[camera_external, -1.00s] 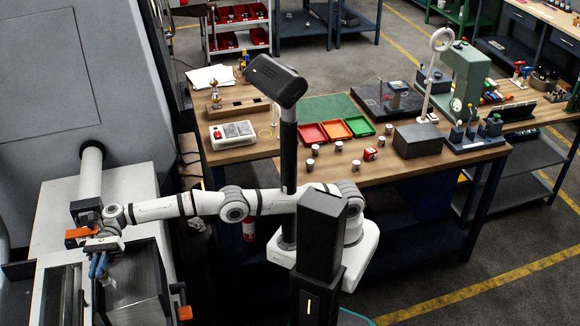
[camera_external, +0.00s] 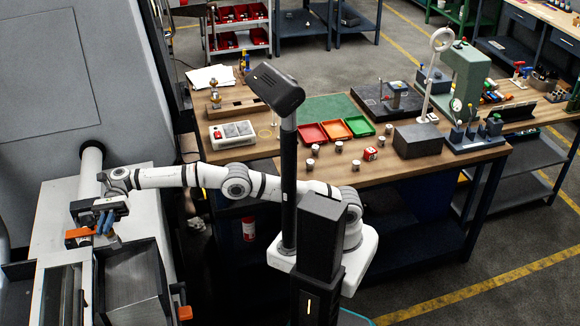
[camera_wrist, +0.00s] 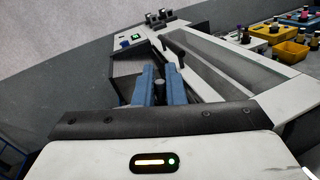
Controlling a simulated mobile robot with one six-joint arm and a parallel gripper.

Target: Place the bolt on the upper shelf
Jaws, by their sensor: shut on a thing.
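My gripper (camera_external: 106,225) is at the left in the external view, above the white machine's front next to the dark tray. Its blue fingers point down. In the wrist view the fingers (camera_wrist: 162,72) are shut on a small grey metal piece, the bolt (camera_wrist: 159,88), which shows between them. Its full shape is hidden by the fingers. In the external view only a small bit of it shows below the fingertips. A rack with red bins on an upper and a lower shelf (camera_external: 238,22) stands at the back; I cannot tell if it is the shelf named.
The dark, open metal tray (camera_external: 133,280) is just below my gripper. An orange block (camera_external: 79,233) is close to its left.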

